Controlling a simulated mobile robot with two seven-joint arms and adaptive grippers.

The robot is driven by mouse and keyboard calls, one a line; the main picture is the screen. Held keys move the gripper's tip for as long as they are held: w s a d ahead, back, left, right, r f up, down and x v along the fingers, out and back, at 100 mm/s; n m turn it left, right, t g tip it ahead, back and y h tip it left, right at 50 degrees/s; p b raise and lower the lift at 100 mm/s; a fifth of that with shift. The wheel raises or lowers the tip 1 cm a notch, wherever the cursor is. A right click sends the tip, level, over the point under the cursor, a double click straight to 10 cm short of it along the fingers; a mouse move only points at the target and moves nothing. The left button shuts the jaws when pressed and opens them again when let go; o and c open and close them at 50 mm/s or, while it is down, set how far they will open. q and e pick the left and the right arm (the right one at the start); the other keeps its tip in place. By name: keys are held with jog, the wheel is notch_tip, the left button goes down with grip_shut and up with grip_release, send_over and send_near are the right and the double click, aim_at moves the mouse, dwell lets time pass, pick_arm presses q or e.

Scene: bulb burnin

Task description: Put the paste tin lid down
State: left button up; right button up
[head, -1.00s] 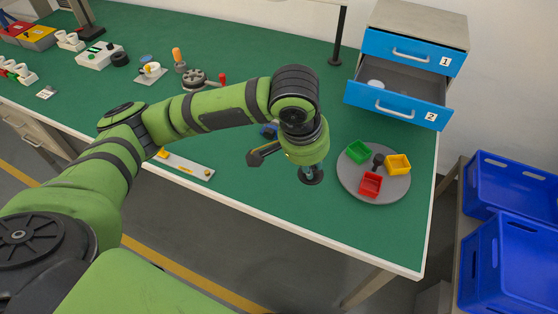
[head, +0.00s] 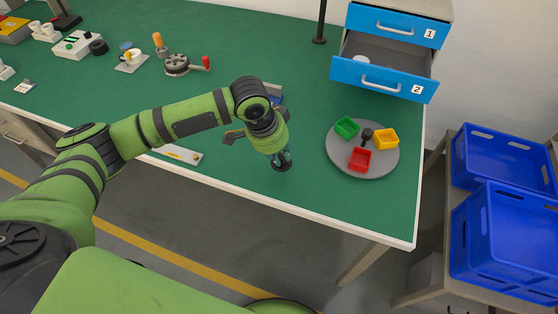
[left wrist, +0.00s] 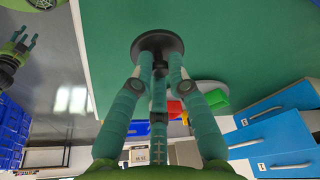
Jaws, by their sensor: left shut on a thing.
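The paste tin lid (head: 283,167) is a small dark round disc near the front edge of the green table, left of the grey turntable. It shows larger as a black disc in the left wrist view (left wrist: 144,43). My left gripper (head: 280,158) is shut on the lid from above, its teal fingers closing around the middle of it. Whether the lid touches the tabletop cannot be told. My right gripper (left wrist: 24,42) shows small at the left of the left wrist view, clear of the table, its fingers spread and empty.
The grey turntable (head: 340,160) carries green, yellow and red trays. Behind it stands a drawer unit with drawer 2 (head: 382,80) pulled open. A crank device (head: 178,65) stands farther back. Blue crates (head: 507,240) are off the table at right. Green tabletop around the lid is clear.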

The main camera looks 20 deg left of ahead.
pick_arm(q)
jog(key=shift+f+p, duration=0.3)
jog(key=shift+f, duration=1.75)
jog(key=o, duration=0.7)
jog(key=shift+f, duration=0.1)
jog(key=shift+o, duration=0.2)
jog(key=v, duration=1.2)
jog(key=shift+d, duration=0.1)
